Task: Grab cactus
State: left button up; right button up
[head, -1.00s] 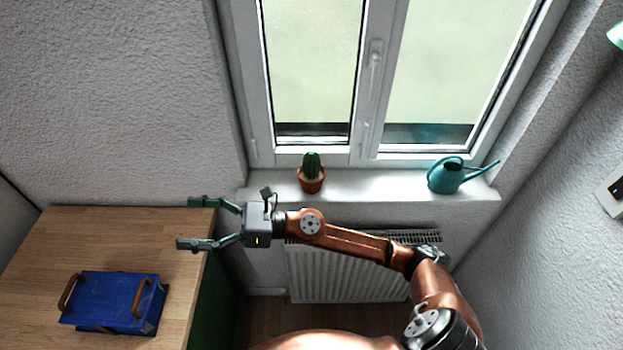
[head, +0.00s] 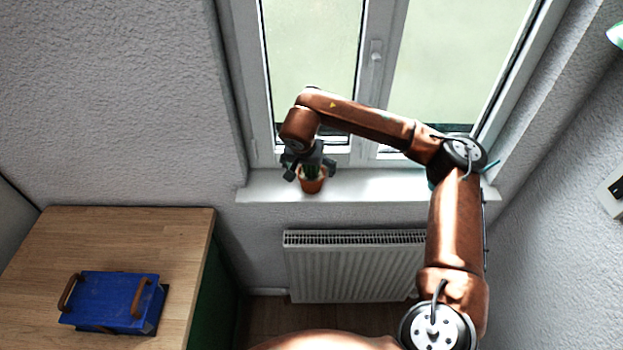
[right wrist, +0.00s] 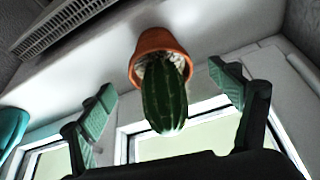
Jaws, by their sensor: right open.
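The green cactus (right wrist: 164,95) stands in a terracotta pot (right wrist: 160,42) on the white windowsill. In the head view the pot (head: 312,185) shows below my right gripper (head: 307,170), which hides most of the cactus. In the right wrist view my right gripper (right wrist: 165,95) is open, one finger on each side of the cactus, with gaps visible on both sides. Its fingers do not appear to touch the plant or the pot. My left gripper is not in view.
The window (head: 375,50) stands right behind the sill (head: 380,185). A teal watering can (right wrist: 12,130) is on the sill, mostly hidden by my arm in the head view. A radiator (head: 355,265) is below. A blue box (head: 112,300) sits on the wooden cabinet top (head: 130,230).

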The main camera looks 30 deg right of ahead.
aim_at(312, 174)
jog(key=x, duration=0.5)
jog(key=shift+w+d+f, duration=0.2)
jog(key=shift+d+f, duration=0.05)
jog(key=shift+f, duration=0.05)
jog(key=shift+a, duration=0.1)
jog(key=shift+c, duration=0.6)
jog(key=shift+r, duration=0.1)
jog(key=c, duration=1.5)
